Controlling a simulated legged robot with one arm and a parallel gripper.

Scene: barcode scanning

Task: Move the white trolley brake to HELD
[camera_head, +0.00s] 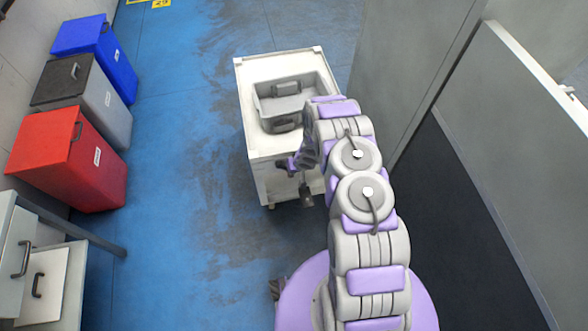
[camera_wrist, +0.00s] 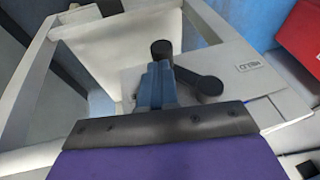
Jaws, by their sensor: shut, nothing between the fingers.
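The white trolley (camera_head: 252,110) stands on the blue floor in the head view, and its pale frame fills much of the wrist view (camera_wrist: 225,55). The black brake lever (camera_wrist: 198,80) lies on a pale plate, with an upright round knob (camera_wrist: 161,48) beside my fingertips and a rounded end to the right. A small label reading HELD (camera_wrist: 247,66) sits right of that end. My gripper (camera_wrist: 157,72) is shut and empty, its blue fingers against or just in front of the lever. They hide part of it, so contact cannot be told. My gripper is at the trolley's near side (camera_head: 285,165).
A grey tray (camera_head: 265,110) sits on the trolley top. Red (camera_head: 95,165), black-lidded grey (camera_head: 105,100) and blue (camera_head: 115,62) bins stand along the left wall. A grey partition (camera_head: 400,60) is close on the right. The floor between bins and trolley is clear.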

